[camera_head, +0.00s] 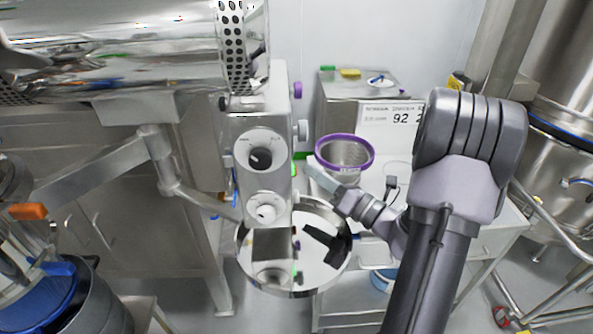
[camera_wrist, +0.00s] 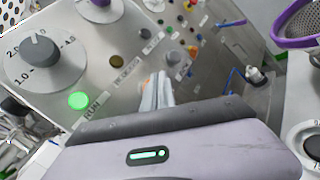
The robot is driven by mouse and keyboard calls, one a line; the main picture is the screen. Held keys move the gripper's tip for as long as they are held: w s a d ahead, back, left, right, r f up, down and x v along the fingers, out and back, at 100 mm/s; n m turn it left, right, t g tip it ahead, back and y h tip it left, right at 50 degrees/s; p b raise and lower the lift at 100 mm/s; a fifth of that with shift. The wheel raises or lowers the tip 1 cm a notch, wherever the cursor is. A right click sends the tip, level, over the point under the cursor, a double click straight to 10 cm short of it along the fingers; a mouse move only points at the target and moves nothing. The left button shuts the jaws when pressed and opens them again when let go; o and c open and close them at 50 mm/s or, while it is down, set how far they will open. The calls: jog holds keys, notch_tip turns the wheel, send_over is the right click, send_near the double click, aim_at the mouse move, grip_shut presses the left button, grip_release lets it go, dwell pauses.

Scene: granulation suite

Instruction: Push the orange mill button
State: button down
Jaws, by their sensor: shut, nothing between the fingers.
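The machine's control panel (camera_wrist: 100,38) fills the upper left of the wrist view. It carries a lit green button (camera_wrist: 78,101) labelled RUN, a dark button (camera_wrist: 116,61) and several smaller buttons. The tips cover part of the panel, and contact cannot be told. In the head view my gripper (camera_head: 314,164) is beside the right edge of the panel column (camera_head: 236,190).
A purple-rimmed sieve (camera_head: 345,153) stands behind my gripper on a steel table. A round steel pan (camera_head: 255,270) lies below the panel. A large steel drum (camera_head: 120,40) hangs at upper left. A numbered dial (camera_wrist: 40,52) protrudes from the panel.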

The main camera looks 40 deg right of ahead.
jog(key=shift+a, duration=0.1)
dwell(0.5)
jog(key=shift+w+a, duration=0.2)
jog(key=shift+a, duration=0.05)
jog(key=shift+w+a, duration=0.3)
jog(key=shift+a, duration=0.15)
dwell(0.8)
jog(key=shift+s+d, duration=0.1)
jog(key=shift+d, duration=0.05)
jog(key=shift+s+d, duration=0.4)
jog(key=shift+d, duration=0.25)
jog(key=s+d, duration=0.1)
jog(key=d, duration=0.1)
jog(key=s+d, duration=0.1)
jog(key=d, duration=0.1)
jog(key=shift+s+d+p, duration=0.1)
jog(key=shift+s+p, duration=0.2)
dwell(0.6)
